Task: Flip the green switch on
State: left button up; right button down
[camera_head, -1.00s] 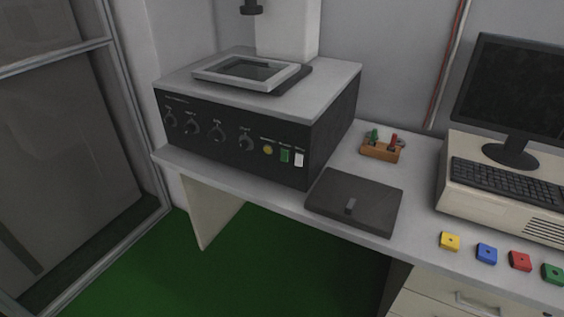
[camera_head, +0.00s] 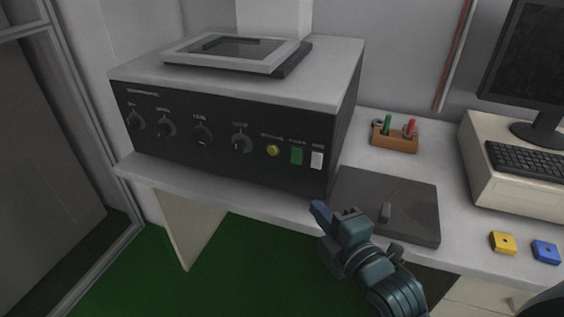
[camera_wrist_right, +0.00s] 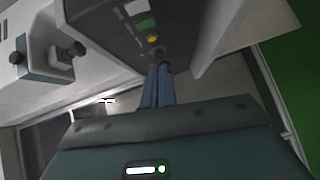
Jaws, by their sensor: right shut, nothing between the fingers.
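The green switch (camera_head: 296,156) is on the black front panel of the grey-topped machine (camera_head: 236,125), between a round yellow button (camera_head: 272,151) and a white switch (camera_head: 317,159). The green switch also shows in the right wrist view (camera_wrist_right: 146,23), beyond the yellow button. Whether it is on or off cannot be told. My right gripper (camera_head: 317,208) is below and in front of the panel's right end, apart from the switch. Its fingers are closed together and empty, and in the right wrist view they point toward the panel. My left gripper is not in view.
Several dark knobs (camera_head: 202,135) line the panel to the left. Right of the machine, a dark flat box (camera_head: 408,200) and an orange holder (camera_head: 395,138) lie on the desk. A computer and coloured blocks (camera_head: 503,242) are further right. The space before the panel is open.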

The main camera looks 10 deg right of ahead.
jog(key=shift+w+a+r, duration=0.15)
jog(key=shift+w+r, duration=0.05)
jog(key=shift+w, duration=0.15)
send_near(291, 162)
jog(key=w+a, duration=0.2)
jog(key=a, duration=0.1)
jog(key=w, duration=0.1)
jog(key=w+d, duration=0.1)
jog(key=w, duration=0.1)
jog(key=shift+w+d+f, duration=0.25)
jog(key=shift+w+d, duration=0.15)
jog(key=shift+b, duration=0.3)
